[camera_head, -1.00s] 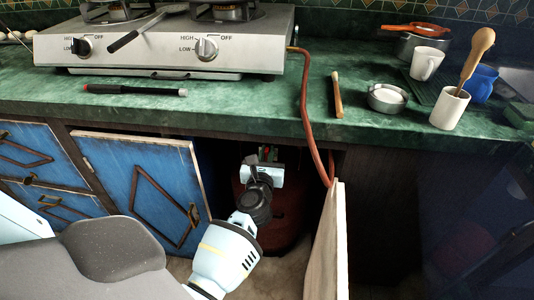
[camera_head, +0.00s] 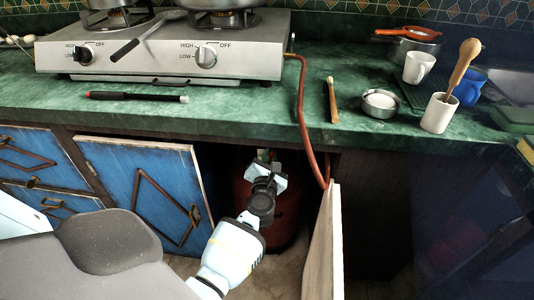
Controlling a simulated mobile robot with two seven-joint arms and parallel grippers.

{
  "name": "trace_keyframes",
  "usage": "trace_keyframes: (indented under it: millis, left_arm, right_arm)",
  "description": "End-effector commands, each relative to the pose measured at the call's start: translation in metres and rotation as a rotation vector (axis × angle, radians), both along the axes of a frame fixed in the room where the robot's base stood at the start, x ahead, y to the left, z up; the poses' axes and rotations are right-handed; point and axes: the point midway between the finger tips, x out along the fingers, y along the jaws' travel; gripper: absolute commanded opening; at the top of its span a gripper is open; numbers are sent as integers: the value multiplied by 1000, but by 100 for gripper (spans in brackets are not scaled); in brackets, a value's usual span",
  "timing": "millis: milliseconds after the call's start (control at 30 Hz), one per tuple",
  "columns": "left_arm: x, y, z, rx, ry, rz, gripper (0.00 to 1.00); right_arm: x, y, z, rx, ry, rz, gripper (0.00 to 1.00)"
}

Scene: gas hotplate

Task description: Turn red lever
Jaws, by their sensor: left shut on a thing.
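A dark red gas cylinder (camera_head: 287,210) stands inside the open cupboard under the counter, in shadow. Its valve is at the top, at the tip of my left gripper (camera_head: 264,160). The left arm reaches in from below, and the gripper is shut on the red lever at the valve. The lever is mostly hidden by the gripper and the dark, so its exact angle cannot be told. A red-brown hose (camera_head: 301,110) runs from the hotplate (camera_head: 150,55) over the counter edge and down into the cupboard. My right gripper is out of view.
The open blue door (camera_head: 140,185) flanks the arm on the left. The pale edge of another open door (camera_head: 325,245) stands close on the right. The green counter (camera_head: 230,115) lies above, bearing a black pen-like tool (camera_head: 135,97), a small bowl (camera_head: 381,103) and mugs.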

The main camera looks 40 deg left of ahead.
Motion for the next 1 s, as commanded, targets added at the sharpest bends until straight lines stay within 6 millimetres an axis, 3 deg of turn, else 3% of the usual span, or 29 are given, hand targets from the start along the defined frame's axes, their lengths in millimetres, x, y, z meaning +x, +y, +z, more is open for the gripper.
trace_keyframes:
  millis: [1000]
  left_arm:
    - [7,-10,-17,757,463,-1,0]
  right_arm:
    - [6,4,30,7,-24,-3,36]
